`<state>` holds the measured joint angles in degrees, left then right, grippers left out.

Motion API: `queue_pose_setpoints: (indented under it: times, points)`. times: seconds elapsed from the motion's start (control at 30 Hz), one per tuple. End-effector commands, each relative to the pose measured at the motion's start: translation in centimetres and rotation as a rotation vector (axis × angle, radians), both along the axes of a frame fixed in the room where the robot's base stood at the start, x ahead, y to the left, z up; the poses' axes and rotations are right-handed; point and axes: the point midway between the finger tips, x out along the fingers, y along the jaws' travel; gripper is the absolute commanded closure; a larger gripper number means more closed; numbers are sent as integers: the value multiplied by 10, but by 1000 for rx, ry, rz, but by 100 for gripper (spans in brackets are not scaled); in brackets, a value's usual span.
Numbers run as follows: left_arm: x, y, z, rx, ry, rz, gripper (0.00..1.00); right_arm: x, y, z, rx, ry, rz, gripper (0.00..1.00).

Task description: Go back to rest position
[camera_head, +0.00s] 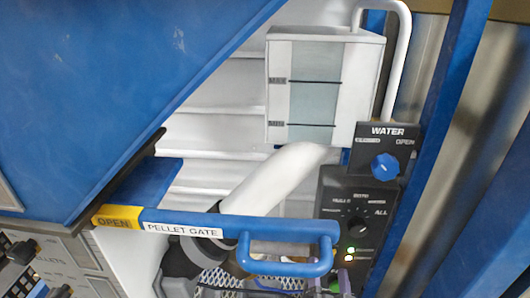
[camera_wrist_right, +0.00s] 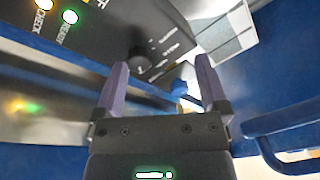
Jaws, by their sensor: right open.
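My right gripper (camera_wrist_right: 161,65) is open and empty in the right wrist view, its two purple fingers spread apart. Part of it, purple and dark, shows at the bottom edge of the head view, just below the black control panel (camera_head: 350,212) and right of the blue handle. The panel and its round black selector knob (camera_wrist_right: 137,60) are beyond the fingers in the wrist view, apart from them. My left gripper is in neither view.
The blue PELLET GATE bar (camera_head: 240,225) with its looped handle (camera_head: 288,268) juts out close left of my right gripper. A blue WATER knob (camera_head: 385,167) sits above the panel. A blue post (camera_head: 440,110) stands at right. A white tank (camera_head: 325,85) is behind.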

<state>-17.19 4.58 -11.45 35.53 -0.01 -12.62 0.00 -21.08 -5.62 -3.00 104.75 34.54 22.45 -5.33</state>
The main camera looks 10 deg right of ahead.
Motion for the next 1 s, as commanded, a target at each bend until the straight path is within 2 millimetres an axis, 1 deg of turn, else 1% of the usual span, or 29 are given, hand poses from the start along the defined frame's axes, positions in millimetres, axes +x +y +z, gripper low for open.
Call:
queue_pose_setpoints:
  times: [0.03, 0.07, 0.1, 0.17, 0.23, 0.33, 0.4, 0.47, 0.5, 0.67, 0.7, 0.77, 0.8, 0.87, 0.9, 0.97, 1.0]
  points:
    - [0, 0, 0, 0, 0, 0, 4, 2, 17, -3, -60, 92, 126, 7]
    - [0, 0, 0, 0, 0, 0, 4, 1, 30, -8, -106, 172, 214, 7]
    - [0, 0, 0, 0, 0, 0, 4, -4, 44, -17, -169, 285, 319, 7]
    - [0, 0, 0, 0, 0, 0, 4, -16, 57, -31, -252, 448, 437, 7]
    - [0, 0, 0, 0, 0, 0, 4, -35, 63, -46, -335, 622, 530, 7]
    - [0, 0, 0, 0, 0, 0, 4, -63, 60, -63, -426, 843, 607, 7]
    - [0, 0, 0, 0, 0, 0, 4, -84, 54, -70, -475, 986, 636, 7]
    - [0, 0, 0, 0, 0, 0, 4, -101, 47, -74, -511, 1101, 650, 7]
    - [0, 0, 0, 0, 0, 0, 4, -113, 42, -76, -531, 1178, 655, 7]
    - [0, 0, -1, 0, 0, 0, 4, -161, 17, -77, -587, 1467, 641, 7]
    - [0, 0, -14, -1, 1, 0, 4, -156, 19, -107, -582, 1471, 647, 7]
    - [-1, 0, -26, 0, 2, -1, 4, -153, 19, -138, -580, 1481, 653, 7]
    - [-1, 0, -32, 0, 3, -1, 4, -152, 20, -158, -580, 1488, 657, 7]
    - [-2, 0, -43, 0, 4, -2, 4, -152, 20, -189, -579, 1500, 663, 7]
    - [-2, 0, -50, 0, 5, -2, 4, -152, 20, -211, -579, 1508, 667, 7]
    - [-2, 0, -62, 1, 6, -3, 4, -156, 20, -245, -579, 1522, 674, 7]
    - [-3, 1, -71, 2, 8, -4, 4, -158, 19, -270, -579, 1530, 679, 7]
